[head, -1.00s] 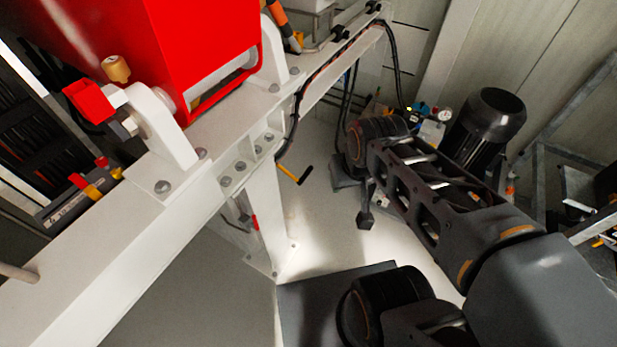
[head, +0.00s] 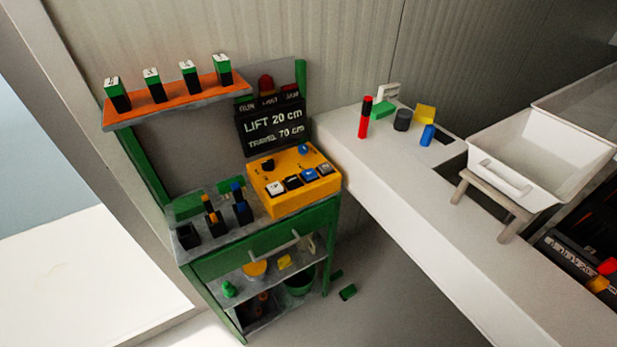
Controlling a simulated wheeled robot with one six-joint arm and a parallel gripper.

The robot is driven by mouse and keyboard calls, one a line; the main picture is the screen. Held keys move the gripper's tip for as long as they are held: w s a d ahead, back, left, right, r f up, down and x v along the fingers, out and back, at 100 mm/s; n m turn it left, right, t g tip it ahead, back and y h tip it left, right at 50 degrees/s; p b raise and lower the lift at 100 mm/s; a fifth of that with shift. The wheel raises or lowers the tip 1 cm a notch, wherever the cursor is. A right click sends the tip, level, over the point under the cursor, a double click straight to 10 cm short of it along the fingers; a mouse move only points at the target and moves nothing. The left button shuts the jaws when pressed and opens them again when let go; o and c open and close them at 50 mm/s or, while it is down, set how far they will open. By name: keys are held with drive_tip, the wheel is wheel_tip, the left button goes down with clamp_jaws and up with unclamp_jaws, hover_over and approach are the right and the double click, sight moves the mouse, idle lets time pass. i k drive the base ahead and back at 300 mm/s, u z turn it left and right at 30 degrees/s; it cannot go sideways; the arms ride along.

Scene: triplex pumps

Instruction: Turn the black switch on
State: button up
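A yellow control box (head: 290,203) sits on top of a green workbench (head: 245,255). A small black knob-like switch (head: 268,165) stands on the upper left of the box's sloped face. A blue knob (head: 303,150) is to its right. A row of several black, white and blue square buttons (head: 293,182) runs below them. The black switch is too small to tell its setting. My gripper is not in view.
A dark sign (head: 273,122) reading "LIFT 20 cm, TRAVEL 70 cm" stands behind the box. An orange shelf (head: 180,100) holds several labelled blocks. A white beam (head: 420,220) with a white tub (head: 540,155) runs right of the bench. A green block (head: 348,292) lies on the floor.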

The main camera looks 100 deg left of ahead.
sight(267, 166)
drive_tip(key=u, duration=3.3)
drive_tip(key=k, duration=0.45)
drive_tip(key=z, duration=0.1)
drive_tip(key=i, duration=1.05)
drive_tip(key=u, duration=1.55)
drive_tip(key=i, duration=0.15)
drive_tip(key=z, duration=0.05)
